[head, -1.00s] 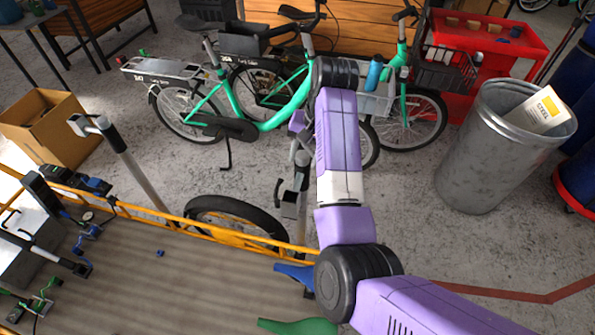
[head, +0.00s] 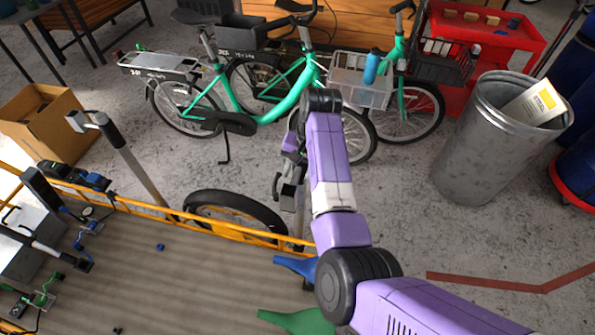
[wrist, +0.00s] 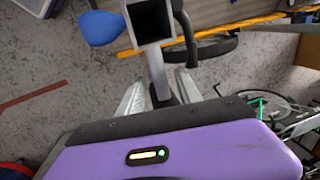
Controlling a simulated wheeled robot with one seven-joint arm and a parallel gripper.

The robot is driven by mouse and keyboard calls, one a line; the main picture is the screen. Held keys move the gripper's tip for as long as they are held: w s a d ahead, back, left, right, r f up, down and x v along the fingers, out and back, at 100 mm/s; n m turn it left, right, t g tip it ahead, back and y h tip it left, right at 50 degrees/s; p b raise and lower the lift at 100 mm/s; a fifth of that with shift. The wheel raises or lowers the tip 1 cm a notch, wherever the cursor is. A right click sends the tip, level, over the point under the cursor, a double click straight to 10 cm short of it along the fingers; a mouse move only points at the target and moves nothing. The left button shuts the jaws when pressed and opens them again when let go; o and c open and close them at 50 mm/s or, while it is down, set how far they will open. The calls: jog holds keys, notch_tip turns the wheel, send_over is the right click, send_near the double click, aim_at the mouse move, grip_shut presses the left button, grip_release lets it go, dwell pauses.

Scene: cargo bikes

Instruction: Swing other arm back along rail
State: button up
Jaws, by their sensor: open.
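A grey square-tube arm (head: 287,193) stands on the far yellow rail (head: 150,207), just beyond the bed. In the head view my purple arm partly hides the arm and the fingers. A second, similar arm with a grey head (head: 86,121) on a tilted post stands on the rail further left.
A black tyre (head: 236,210) lies behind the rail. Blue (head: 295,264) and green (head: 300,319) saddle-like pieces are close to my arm. Green bikes (head: 265,112), a metal bin (head: 470,150) and a cardboard box (head: 45,125) stand beyond. Floor between bikes and rail is mostly clear.

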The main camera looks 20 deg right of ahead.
jog(key=shift+c, duration=0.2)
grip_shut()
dwell(1.1)
